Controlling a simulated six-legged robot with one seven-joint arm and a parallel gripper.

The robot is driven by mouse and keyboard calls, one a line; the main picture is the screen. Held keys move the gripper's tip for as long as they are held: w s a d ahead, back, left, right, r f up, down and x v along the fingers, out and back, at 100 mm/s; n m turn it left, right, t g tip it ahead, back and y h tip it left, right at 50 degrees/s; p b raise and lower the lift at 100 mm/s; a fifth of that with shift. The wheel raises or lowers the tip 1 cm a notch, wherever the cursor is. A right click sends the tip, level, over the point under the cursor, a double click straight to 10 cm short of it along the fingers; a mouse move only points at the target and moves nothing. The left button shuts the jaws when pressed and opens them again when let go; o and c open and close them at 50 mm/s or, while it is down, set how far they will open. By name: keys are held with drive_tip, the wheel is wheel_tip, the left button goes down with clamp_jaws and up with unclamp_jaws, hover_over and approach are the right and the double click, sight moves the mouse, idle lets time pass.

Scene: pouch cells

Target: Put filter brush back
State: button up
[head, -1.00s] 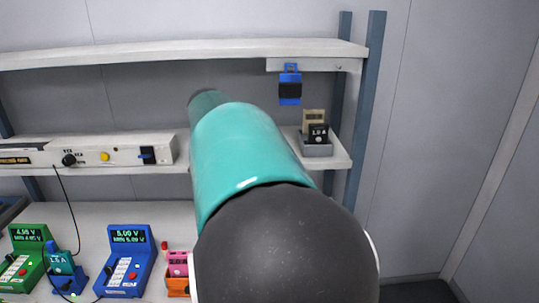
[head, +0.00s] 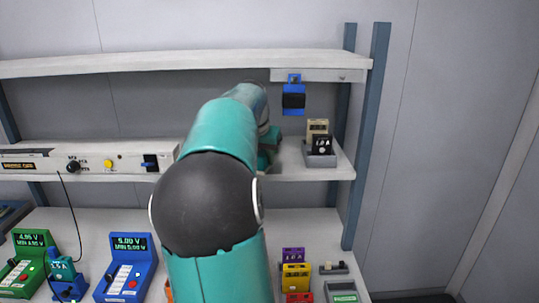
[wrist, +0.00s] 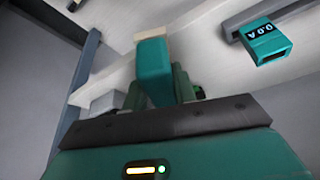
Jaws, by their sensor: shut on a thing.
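My gripper (wrist: 160,88) is shut on a teal block with a cream-coloured end (wrist: 152,62), which looks like the filter brush. The block stands out beyond the dark green fingers in the wrist view. In the head view my gripper (head: 268,150) shows partly behind my arm, above the middle shelf and left of a small grey tray; the held thing cannot be made out there. A blue and black piece (head: 293,96) hangs from the plate under the upper shelf, up and right of my gripper.
The grey tray (head: 322,160) holds a cream and a black module near the middle shelf's right end. A teal module with a display (wrist: 265,42) shows in the wrist view. A blue upright post (head: 367,130) borders the right. Purple and yellow modules (head: 294,274) stand on the bench below.

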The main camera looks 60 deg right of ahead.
drive_tip(key=shift+w+d+f, duration=0.1)
drive_tip(key=shift+w+d, duration=0.05)
drive_tip(key=shift+d, duration=2.15)
drive_tip(key=shift+a+f, duration=0.1)
drive_tip(key=shift+f, duration=0.55)
drive_tip(key=shift+f, duration=0.15)
drive_tip(key=o, duration=0.9)
drive_tip(key=shift+o, duration=0.2)
drive_tip(key=shift+r, duration=0.2)
drive_tip(key=v, duration=0.3)
drive_tip(key=shift+a, duration=0.45)
drive_tip(key=a, duration=1.1)
drive_tip(key=shift+s, duration=0.45)
